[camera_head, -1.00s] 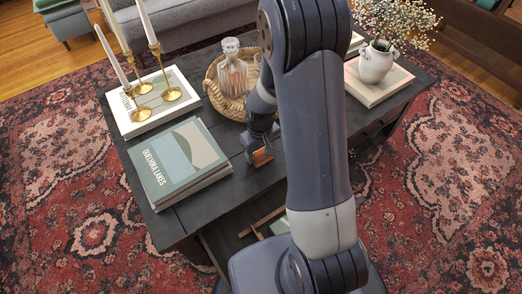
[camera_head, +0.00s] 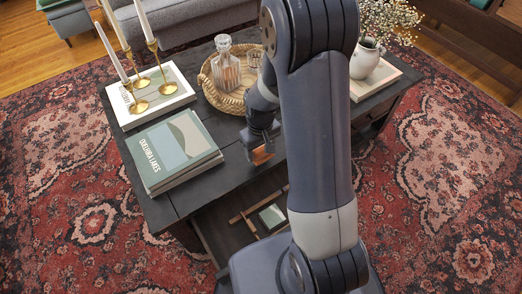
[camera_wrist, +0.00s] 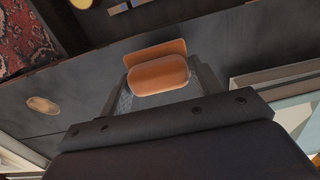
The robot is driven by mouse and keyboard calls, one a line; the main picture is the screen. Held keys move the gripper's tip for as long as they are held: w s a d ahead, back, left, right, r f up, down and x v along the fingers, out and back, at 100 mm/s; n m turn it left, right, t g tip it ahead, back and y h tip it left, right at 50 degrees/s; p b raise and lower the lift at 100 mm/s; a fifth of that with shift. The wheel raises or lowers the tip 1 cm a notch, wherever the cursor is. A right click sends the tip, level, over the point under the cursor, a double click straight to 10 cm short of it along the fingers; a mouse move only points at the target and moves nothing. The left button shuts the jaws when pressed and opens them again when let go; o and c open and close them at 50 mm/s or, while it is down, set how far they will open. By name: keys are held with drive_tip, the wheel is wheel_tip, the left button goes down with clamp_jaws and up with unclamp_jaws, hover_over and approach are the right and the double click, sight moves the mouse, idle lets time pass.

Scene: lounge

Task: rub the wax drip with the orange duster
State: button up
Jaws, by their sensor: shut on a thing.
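The orange duster (camera_head: 262,155) is held at the end of my arm, low over the front part of the dark coffee table. In the wrist view the duster (camera_wrist: 160,75) sits between the fingers of my gripper (camera_wrist: 158,85), which is shut on it. A tan oval spot, the wax drip (camera_wrist: 42,105), lies on the dark tabletop at the left of the wrist view, apart from the duster. In the head view the drip does not show; my arm covers part of the table. Whether the duster touches the tabletop cannot be told.
A green book stack (camera_head: 176,152) lies left of my gripper. A wicker tray (camera_head: 214,98) with a glass decanter (camera_head: 225,68) stands behind it. Brass candlesticks (camera_head: 165,88) stand at the back left, a white flower vase (camera_head: 366,62) at the right. An open compartment (camera_head: 235,200) shows below the table's front.

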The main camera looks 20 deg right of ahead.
drive_tip(key=shift+r+p, duration=1.65)
drive_tip(key=shift+r, duration=0.8)
